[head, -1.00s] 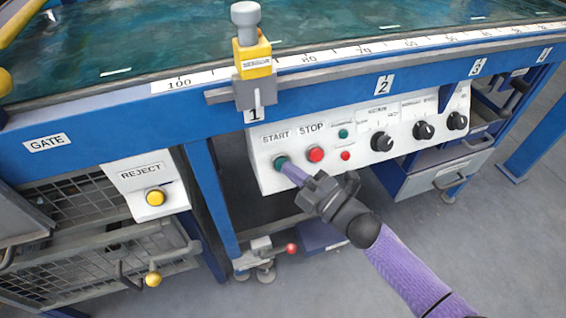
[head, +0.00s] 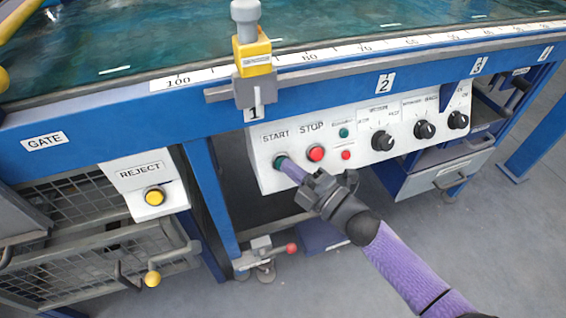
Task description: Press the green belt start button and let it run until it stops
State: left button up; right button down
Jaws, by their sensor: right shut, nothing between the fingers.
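The green START button (head: 279,161) is at the left end of the white control panel (head: 268,182), under the START label. My right gripper (head: 287,167) is shut and empty. Its fingertips are at the green button and cover part of it; I cannot tell how far the button is pushed in. The belt (head: 150,45) is a dark teal, wet-looking surface behind the blue frame. My left gripper is not in view.
The red STOP button (head: 316,152) is just right of START. Black knobs (head: 382,141) lie further right. A yellow REJECT button (head: 155,196) is at left. A yellow sensor block (head: 252,57) stands on the rail. A red-tipped lever (head: 291,248) is below.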

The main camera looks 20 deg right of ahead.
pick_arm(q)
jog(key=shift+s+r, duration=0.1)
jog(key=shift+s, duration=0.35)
pick_arm(e)
jog(key=shift+w+f, duration=0.1)
